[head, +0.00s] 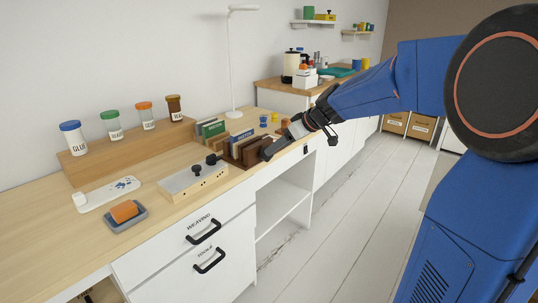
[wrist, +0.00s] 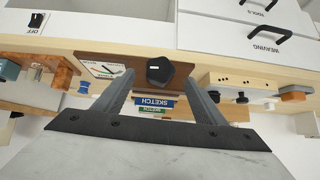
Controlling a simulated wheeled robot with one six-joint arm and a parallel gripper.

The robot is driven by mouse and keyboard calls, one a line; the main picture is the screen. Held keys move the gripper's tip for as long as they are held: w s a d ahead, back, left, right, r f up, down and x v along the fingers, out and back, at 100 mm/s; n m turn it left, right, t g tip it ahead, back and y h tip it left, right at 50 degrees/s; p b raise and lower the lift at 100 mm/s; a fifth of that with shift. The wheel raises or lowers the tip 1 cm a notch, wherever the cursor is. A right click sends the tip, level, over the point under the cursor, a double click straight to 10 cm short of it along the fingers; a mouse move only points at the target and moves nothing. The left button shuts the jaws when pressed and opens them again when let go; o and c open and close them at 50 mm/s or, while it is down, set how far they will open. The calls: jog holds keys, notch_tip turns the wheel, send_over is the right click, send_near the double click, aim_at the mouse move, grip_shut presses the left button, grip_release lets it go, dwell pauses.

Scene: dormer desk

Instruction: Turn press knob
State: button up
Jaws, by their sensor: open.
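The press knob (wrist: 160,70) is black and faceted with a pale mark. It sits on the front of a brown wooden press (wrist: 128,62), which also shows in the head view (head: 250,150). A white dial (wrist: 106,70) is beside the knob. My gripper (wrist: 159,82) is open and empty, facing the press front, with one finger on each side of the knob in the picture. I see gaps between knob and fingers; I cannot tell the depth left. In the head view my gripper (head: 272,147) is at the press and the knob is hidden.
Books (head: 212,129) stand behind the press. A pale box with black knobs (head: 194,180) is left of it, and a sponge on a dish (head: 125,212) is further left. A rocker switch (wrist: 36,20) is on the desk front. Floor in front is clear.

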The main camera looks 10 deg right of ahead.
aim_at(269, 161)
jog(key=x, duration=0.7)
jog(key=c, duration=1)
